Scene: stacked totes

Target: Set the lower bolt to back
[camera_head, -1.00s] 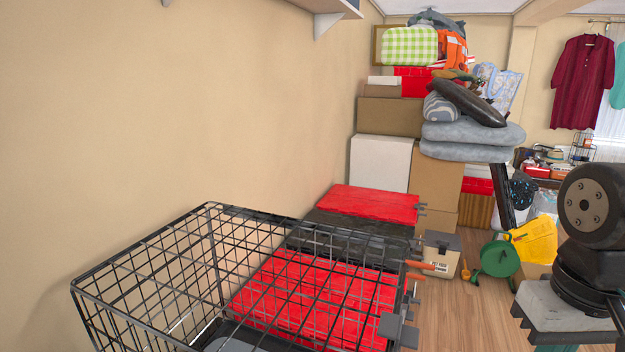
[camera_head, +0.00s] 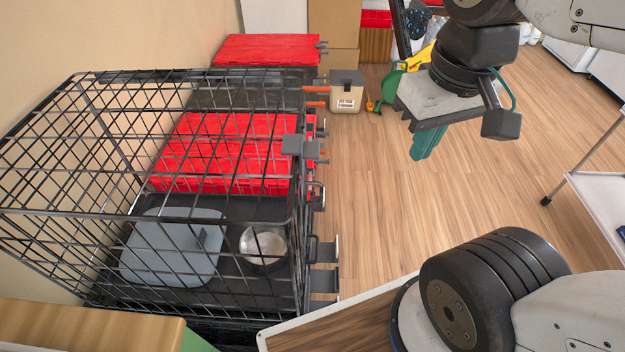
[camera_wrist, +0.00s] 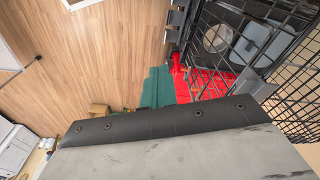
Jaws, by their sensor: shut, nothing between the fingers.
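The black wire cage (camera_head: 150,213) fills the left of the head view, with its front side facing the aisle on the right. Along that side are grey brackets (camera_head: 327,250), dark loop handles and orange-tipped handles (camera_head: 316,89). I cannot tell which of these parts is the lower bolt. My gripper (camera_head: 420,152), with teal fingers, hangs over the aisle to the right of the cage front, apart from it. The fingers are shut and empty. In the wrist view the teal fingers (camera_wrist: 157,85) point toward the floor, with the cage at upper right.
Inside the cage are a grey-blue mat (camera_head: 165,262) and a metal bowl (camera_head: 263,245). Red totes (camera_head: 265,48) stand behind it. A beige box (camera_head: 346,96) and green reel sit on the floor. The wooden aisle floor (camera_head: 380,215) is clear.

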